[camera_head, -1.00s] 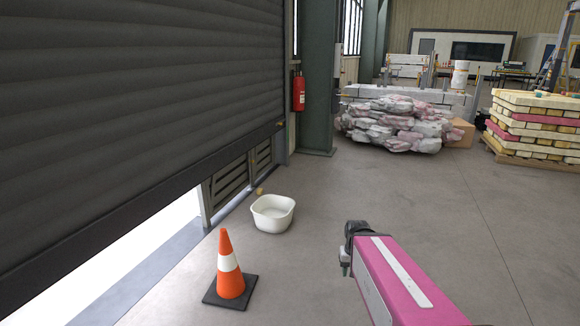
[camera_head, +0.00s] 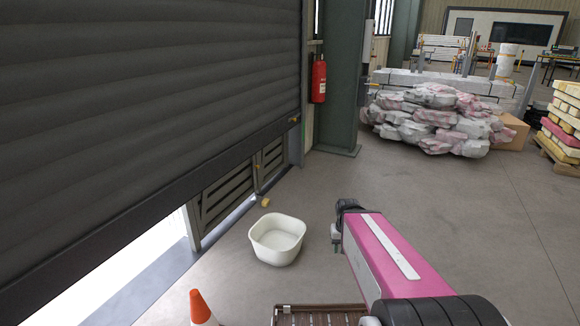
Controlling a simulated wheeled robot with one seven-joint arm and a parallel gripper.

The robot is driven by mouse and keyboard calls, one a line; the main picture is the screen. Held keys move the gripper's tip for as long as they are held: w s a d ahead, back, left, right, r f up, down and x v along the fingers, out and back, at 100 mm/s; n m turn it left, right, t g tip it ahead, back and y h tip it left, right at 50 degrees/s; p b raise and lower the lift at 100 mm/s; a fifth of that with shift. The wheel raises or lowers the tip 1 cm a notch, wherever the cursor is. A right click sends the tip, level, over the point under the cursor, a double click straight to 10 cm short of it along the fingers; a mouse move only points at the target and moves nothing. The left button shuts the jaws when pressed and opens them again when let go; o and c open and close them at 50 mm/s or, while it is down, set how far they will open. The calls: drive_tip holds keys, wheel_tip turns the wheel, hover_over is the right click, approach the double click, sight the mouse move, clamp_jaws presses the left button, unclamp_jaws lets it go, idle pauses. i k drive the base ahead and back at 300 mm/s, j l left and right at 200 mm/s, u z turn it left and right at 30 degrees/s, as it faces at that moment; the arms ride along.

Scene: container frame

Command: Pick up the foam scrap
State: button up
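A small yellowish piece, seemingly the foam scrap (camera_head: 265,202), lies on the concrete floor near the foot of the slatted panel, just behind the white tub. It is small in the picture and its shape is hard to make out. My gripper (camera_head: 337,241) is at the far end of my pink arm, to the right of the tub and well apart from the scrap. It points down and is small and dark, so I cannot tell whether its fingers are open or shut. I see nothing held in it.
A white tub (camera_head: 276,251) stands between me and the scrap. An orange cone (camera_head: 199,306) is at the bottom edge, partly cut off. The roller shutter (camera_head: 150,110) is on the left. Wrapped bundles (camera_head: 437,118) lie farther back.

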sight(266, 202)
drive_tip(key=i+l+u, duration=0.3)
drive_tip(key=i, duration=0.2)
drive_tip(key=i+l+u, duration=0.2)
drive_tip(key=i+u, duration=0.15)
drive_tip(key=i, duration=0.15)
drive_tip(key=i+l, duration=0.1)
drive_tip(key=l, duration=1.55)
drive_tip(key=i+l, duration=0.15)
drive_tip(key=l, duration=0.15)
drive_tip(key=i+l+z, duration=0.1)
drive_tip(key=l, duration=0.25)
drive_tip(key=i+l, duration=0.25)
drive_tip(key=i+j, duration=0.1)
drive_tip(key=i, duration=0.2)
drive_tip(key=i+j, duration=0.15)
drive_tip(key=i, duration=0.15)
drive_tip(key=z, duration=0.05)
